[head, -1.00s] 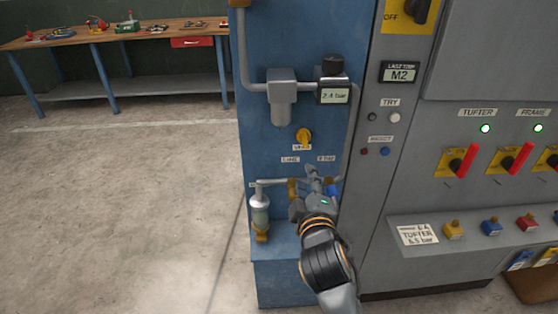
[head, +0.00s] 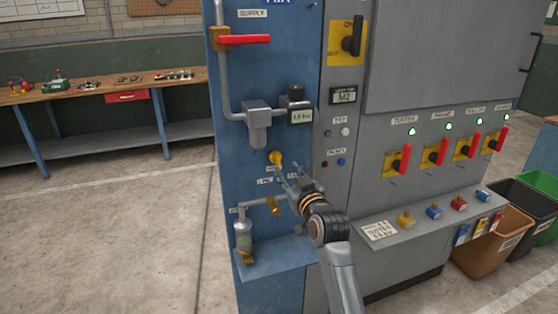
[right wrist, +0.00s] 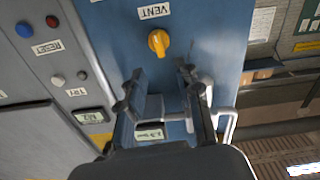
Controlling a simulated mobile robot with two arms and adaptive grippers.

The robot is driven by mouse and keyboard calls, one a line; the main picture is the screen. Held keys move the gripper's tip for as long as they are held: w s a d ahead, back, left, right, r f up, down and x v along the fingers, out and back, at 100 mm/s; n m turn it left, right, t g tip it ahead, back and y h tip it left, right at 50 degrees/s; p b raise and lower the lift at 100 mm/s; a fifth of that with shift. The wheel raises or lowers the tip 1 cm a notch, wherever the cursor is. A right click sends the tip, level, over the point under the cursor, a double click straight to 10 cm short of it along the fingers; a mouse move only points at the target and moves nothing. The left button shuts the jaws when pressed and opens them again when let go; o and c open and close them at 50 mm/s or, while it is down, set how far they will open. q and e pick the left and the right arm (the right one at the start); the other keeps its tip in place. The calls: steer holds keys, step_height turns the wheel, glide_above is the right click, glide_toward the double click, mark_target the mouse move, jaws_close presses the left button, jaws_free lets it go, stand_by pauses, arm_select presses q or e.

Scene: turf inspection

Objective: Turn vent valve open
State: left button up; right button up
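The vent valve (head: 275,158) is a small yellow knob on the blue air panel (head: 222,192). In the right wrist view, the yellow knob (right wrist: 159,42) appears beside an upside-down VENT label (right wrist: 154,11). My right gripper (head: 286,174) is just below and right of the knob in the head view. In the right wrist view its two dark fingers (right wrist: 160,76) are apart with nothing between them. The knob lies beyond the fingertips, and no contact shows. My left gripper is not in view.
A red-handled supply valve (head: 244,40) is higher on the panel. A filter (head: 257,122) and digital gauge (head: 300,117) sit above the knob. Lower pipes carry a brass fitting (head: 275,206). A grey cabinet (head: 385,200) with red-handled switches stands to the right.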

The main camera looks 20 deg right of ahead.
mark_target(278, 158)
steer(key=w, duration=0.5)
steer(key=shift+w+a, duration=0.1)
steer(key=shift+w, duration=0.8)
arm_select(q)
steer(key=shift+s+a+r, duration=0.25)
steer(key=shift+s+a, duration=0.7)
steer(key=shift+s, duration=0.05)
arm_select(e)
steer(key=shift+w, duration=0.1)
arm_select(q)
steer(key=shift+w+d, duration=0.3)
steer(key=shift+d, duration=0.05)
arm_select(e)
jaws_close()
